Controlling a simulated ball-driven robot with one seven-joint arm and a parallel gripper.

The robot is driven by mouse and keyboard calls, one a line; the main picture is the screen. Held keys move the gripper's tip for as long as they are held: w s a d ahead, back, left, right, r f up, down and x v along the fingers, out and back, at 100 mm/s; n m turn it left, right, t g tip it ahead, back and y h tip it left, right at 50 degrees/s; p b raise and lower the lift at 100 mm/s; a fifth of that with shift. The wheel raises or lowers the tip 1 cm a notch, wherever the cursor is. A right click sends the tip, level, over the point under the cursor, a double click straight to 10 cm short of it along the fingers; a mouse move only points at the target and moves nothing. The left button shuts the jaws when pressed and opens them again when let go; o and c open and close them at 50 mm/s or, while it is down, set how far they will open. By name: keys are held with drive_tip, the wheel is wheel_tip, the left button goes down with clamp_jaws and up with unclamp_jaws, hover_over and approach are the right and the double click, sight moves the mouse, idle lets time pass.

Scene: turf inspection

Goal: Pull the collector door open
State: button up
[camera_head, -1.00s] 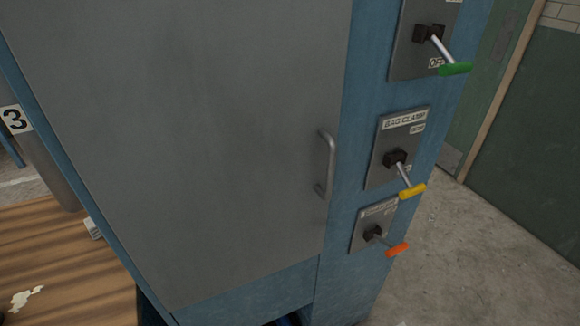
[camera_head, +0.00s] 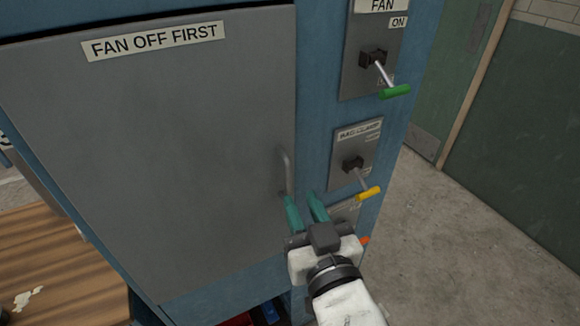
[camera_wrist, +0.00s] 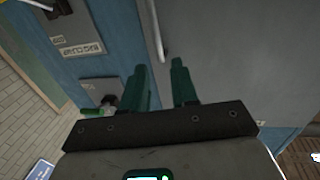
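The collector door (camera_head: 160,150) is a flat grey panel in a blue cabinet, and it looks shut. Its metal bar handle (camera_head: 286,172) is upright near the door's right edge. My gripper (camera_head: 304,206) has teal fingers and is open, just below and in front of the handle, with nothing between the fingers. In the wrist view the handle (camera_wrist: 158,32) lies beyond the fingertips, between the lines of the two fingers (camera_wrist: 160,80). I cannot tell whether the left finger touches the handle; its lower end is partly hidden.
Right of the door are a fan lever with a green grip (camera_head: 394,91), its plate marked ON above, and a bag clamp lever with a yellow grip (camera_head: 368,194). An orange-tipped lever (camera_head: 365,240) is mostly hidden behind my gripper. Concrete floor (camera_head: 440,240) to the right is clear.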

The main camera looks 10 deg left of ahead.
sight(289, 174)
drive_tip(key=p+x, duration=0.1)
drive_tip(key=x, duration=0.8)
drive_tip(key=shift+w, duration=0.1)
clamp_jaws()
